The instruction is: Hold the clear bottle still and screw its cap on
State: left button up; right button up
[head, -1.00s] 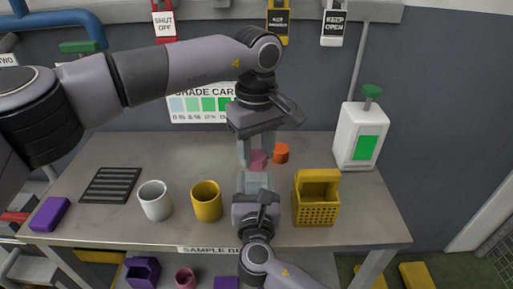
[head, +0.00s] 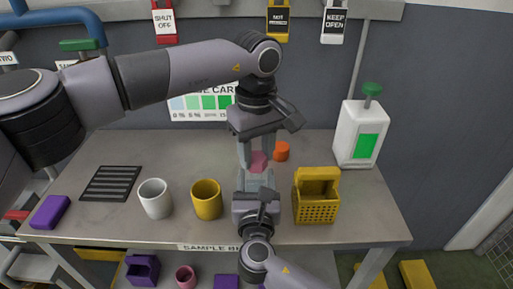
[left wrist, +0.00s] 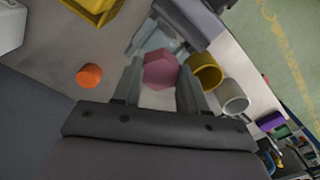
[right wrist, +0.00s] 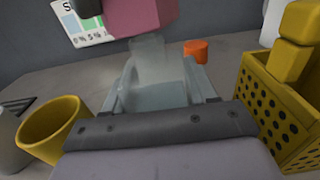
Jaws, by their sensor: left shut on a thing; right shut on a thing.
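A pink faceted cap (head: 258,162) is between the fingers of my left gripper (head: 257,154), which points down and is shut on it. It also shows in the left wrist view (left wrist: 160,69). My right gripper (head: 255,183) is below it, shut on the clear bottle (right wrist: 155,85), which stands between its fingers. In the right wrist view the cap (right wrist: 141,14) is directly above the bottle's neck. I cannot tell whether cap and neck touch. In the head view the bottle is mostly hidden by the grippers.
An orange cylinder (head: 281,151) stands just behind the cap. A yellow perforated basket (head: 316,208) is close to the right; a yellow cup (head: 206,200) and white cup (head: 155,198) stand left. A white dispenser (head: 359,133) is at back right. A dark grille (head: 111,184) lies left.

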pick_arm(q)
jog(key=shift+f, duration=1.1)
dwell(0.3)
jog(key=o, duration=0.4)
jog(key=c, duration=0.5)
jog(key=shift+o, duration=0.2)
jog(key=m, duration=0.6)
